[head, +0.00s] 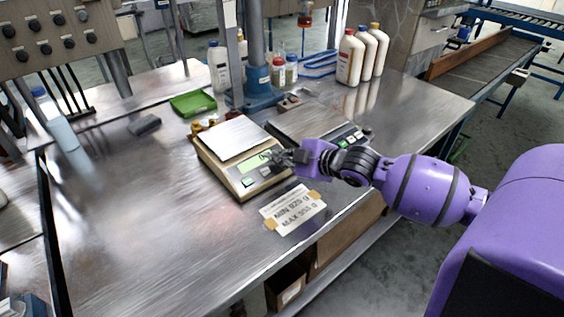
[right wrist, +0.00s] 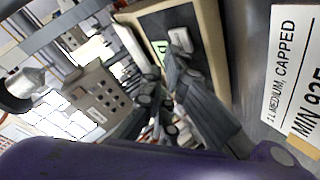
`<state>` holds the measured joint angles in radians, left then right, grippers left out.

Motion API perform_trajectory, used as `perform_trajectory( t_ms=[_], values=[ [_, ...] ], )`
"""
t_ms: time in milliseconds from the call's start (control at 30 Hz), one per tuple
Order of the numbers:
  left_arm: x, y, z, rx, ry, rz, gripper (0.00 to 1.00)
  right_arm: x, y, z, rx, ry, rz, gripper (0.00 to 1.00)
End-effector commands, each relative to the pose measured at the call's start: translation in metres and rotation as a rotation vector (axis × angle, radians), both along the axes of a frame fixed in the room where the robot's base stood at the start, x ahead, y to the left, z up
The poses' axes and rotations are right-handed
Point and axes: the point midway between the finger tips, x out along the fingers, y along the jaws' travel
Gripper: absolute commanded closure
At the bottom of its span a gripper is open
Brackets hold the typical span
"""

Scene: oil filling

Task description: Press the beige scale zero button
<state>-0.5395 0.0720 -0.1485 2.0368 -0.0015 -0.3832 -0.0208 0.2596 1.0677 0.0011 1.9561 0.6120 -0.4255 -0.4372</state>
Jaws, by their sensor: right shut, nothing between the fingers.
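The beige scale (head: 207,158) stands on the metal table, with a bare silver pan (head: 235,137) and a lit green display (head: 257,161). Small pale buttons (head: 247,182) sit along its front panel. My right gripper (head: 277,157) is shut and empty, its tips over the right end of the display panel. In the right wrist view, the fingers (right wrist: 172,62) reach to the panel, close to a pale button (right wrist: 181,40) on the beige scale (right wrist: 213,35). I cannot tell whether the tips touch it. Button labels are too small to read. My left gripper is not in view.
A second, dark scale (head: 345,140) stands right of the beige one, partly behind my right gripper. A paper label (head: 293,208) lies in front. A blue stand (head: 250,98), bottles (head: 350,58) and a green tray (head: 193,103) are behind.

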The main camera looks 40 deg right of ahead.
Motion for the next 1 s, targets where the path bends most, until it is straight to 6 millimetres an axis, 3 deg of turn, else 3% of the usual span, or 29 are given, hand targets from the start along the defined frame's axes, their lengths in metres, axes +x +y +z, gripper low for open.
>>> perform_trajectory(
  t_ms=[1000],
  values=[
    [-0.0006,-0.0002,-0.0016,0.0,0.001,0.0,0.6,0.0031,0.0004,-0.0087,-0.001,0.0,0.0,1.0]
  ],
)
